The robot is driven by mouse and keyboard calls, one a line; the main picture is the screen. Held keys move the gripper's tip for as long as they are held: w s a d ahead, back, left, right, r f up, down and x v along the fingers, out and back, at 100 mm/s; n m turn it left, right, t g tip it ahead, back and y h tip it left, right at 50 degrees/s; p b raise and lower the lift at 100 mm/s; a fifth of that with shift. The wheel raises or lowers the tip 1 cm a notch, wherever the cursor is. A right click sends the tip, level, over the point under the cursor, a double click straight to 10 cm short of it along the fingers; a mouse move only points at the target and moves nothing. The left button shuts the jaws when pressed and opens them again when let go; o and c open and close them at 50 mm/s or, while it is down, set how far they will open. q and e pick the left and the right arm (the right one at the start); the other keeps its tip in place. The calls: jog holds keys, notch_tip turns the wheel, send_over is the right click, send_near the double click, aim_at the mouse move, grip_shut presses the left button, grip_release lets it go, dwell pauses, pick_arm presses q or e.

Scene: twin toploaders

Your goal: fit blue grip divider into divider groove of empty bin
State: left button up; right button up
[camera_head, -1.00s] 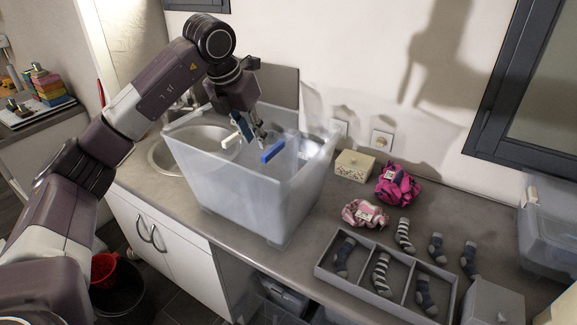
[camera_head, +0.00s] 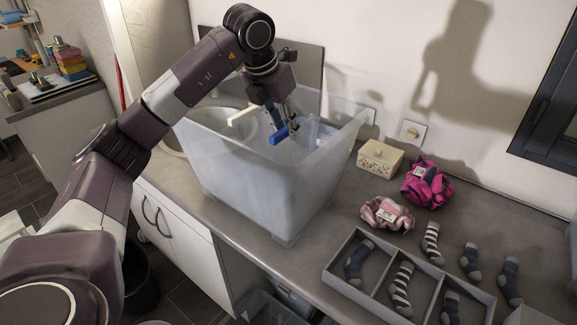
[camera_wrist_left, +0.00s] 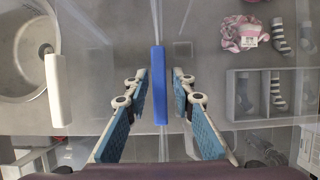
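The blue grip (camera_head: 279,134) is a bar on a divider whose clear panel is hard to make out. It sits in the upper part of a translucent bin (camera_head: 250,185). My left gripper (camera_head: 287,118) points down into the bin at the blue grip. In the left wrist view, the blue grip (camera_wrist_left: 159,85) lies between the open fingers of my left gripper (camera_wrist_left: 160,88), with a gap on both sides. A white grip (camera_head: 243,115) stands to its left; it also shows in the wrist view (camera_wrist_left: 58,90). The groove cannot be made out. My right gripper is out of view.
A sink (camera_head: 170,138) lies behind and left of the bin. A floral box (camera_head: 380,158), a magenta scrunchie (camera_head: 428,184) and a pink scrunchie (camera_head: 387,214) are to its right. A grey sock tray (camera_head: 343,244) stands in front right, with loose socks beside it.

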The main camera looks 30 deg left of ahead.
aim_at(290, 148)
pick_arm(q)
jog(key=shift+p+x, duration=0.5)
jog(key=shift+x, duration=0.65)
jog(key=x, duration=0.1)
jog(key=p+x, duration=0.1)
jog(key=x, duration=0.1)
jog(key=p+x, duration=0.1)
jog(key=shift+s+a+f, duration=0.1)
jog(key=shift+s+f, duration=0.2)
jog(key=shift+f, duration=0.05)
jog(key=shift+w+f, duration=0.1)
jog(key=shift+f, duration=0.15)
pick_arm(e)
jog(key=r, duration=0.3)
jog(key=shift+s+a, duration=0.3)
pick_arm(q)
jog(key=shift+f, duration=0.2)
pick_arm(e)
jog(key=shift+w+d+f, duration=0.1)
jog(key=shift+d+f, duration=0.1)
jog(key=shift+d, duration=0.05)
pick_arm(q)
jog(key=shift+c, duration=0.3)
grip_shut()
